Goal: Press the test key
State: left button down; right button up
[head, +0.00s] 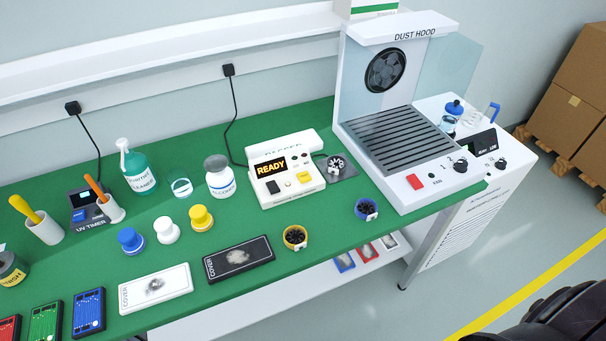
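A white device (284,191) with a lit display (271,168) reading READY stands on the green bench mat, left of the dust hood. Its front panel has a yellow key (304,177), a dark key (273,187) and small controls near the display. The key lettering is too small to read, so I cannot tell for certain which one is the test key. Nothing touches the panel. Neither gripper shows in the head view; only a dark part of mine enters at the lower right.
Two covers (239,258) and yellow, white and blue knobbed pieces (201,218) lie in front and left. The dust hood (385,70) rises at the right.

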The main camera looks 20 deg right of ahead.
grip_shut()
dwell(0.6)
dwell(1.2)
